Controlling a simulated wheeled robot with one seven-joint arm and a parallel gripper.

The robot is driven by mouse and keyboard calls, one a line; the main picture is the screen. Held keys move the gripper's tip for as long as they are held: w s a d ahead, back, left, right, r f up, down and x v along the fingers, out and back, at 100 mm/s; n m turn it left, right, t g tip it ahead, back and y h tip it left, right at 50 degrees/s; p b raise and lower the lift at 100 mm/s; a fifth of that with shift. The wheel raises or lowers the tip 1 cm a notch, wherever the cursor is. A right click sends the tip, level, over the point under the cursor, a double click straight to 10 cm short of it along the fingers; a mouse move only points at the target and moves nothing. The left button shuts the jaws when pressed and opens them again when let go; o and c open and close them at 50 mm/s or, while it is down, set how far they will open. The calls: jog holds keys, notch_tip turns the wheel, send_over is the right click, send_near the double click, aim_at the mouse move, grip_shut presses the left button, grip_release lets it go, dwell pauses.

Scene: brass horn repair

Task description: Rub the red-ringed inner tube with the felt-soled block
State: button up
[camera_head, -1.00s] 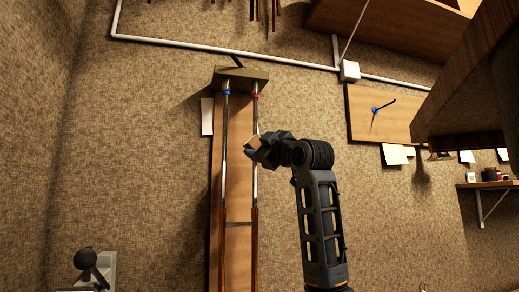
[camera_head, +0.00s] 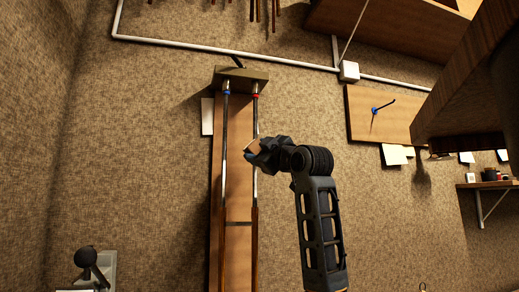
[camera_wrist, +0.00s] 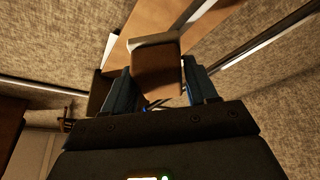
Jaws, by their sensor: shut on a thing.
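The red-ringed inner tube (camera_head: 256,122) is a thin metal rod on the right side of a long wooden board, with a red ring near its top. A blue-ringed tube (camera_head: 225,130) runs parallel on the left. My gripper (camera_head: 256,150) is at the red-ringed tube, partway down its length. It is shut on a small wooden block (camera_wrist: 157,72), which shows between the fingers in the wrist view and has a paler layer on its far edge. The block overlaps the red-ringed tube in the head view; I cannot tell whether they touch.
The board (camera_head: 238,185) carries a dark holder (camera_head: 241,76) at the tubes' top ends. A white pipe (camera_head: 220,47) runs across above. A wooden panel (camera_head: 360,115) and a dark wooden body (camera_head: 465,95) are to the right.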

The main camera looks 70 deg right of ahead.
jog(key=shift+w+d+f, duration=0.15)
jog(key=shift+d+f, duration=0.05)
jog(key=shift+f, duration=0.25)
jog(key=shift+a, duration=0.1)
jog(key=shift+s+a, duration=0.2)
jog(key=shift+s, duration=0.05)
jog(key=shift+s+a+r, duration=0.1)
jog(key=shift+s+a, duration=1.65)
jog(key=shift+a, duration=0.3)
jog(key=shift+s+a+p, duration=0.35)
jog(key=shift+s+a, duration=0.6)
jog(key=shift+a, duration=0.2)
